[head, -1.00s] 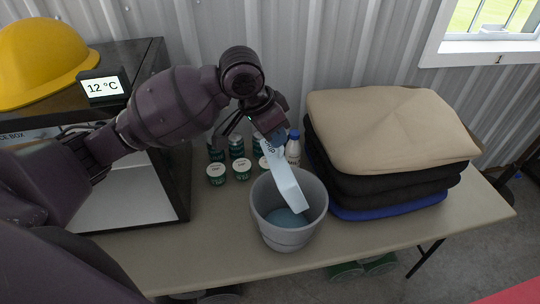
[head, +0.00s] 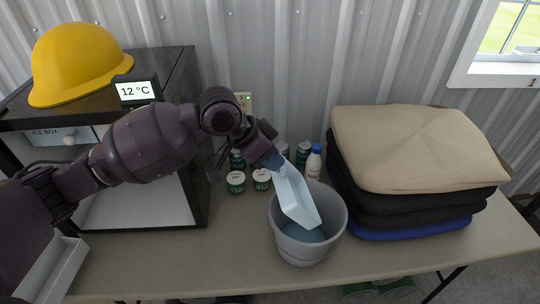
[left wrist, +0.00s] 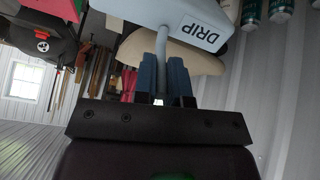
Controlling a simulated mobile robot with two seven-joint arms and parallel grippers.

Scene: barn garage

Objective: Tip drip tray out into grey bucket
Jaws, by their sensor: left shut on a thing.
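The pale blue drip tray (head: 297,198) is tilted steeply, its lower end inside the mouth of the grey bucket (head: 300,250). Blue liquid (head: 303,234) shows in the bottom of the bucket, which stands upright on the table. My left gripper (head: 273,160) is above the bucket's back left rim, shut on the tray's upper end. In the left wrist view, the blue fingers (left wrist: 162,80) close around the tray's thin grey handle. The word DRIP shows on the tray's side (left wrist: 185,22) there. Whether liquid is still in the tray cannot be told. My right gripper is not in view.
Folded cushions or cloths (head: 415,150) are stacked right of the bucket. Several green-labelled jars (head: 262,179) and a white bottle with a blue cap (head: 314,162) stand behind it. The open ice box (head: 150,200), with a yellow hard hat (head: 78,60) on top, is left. The front table (head: 200,262) is clear.

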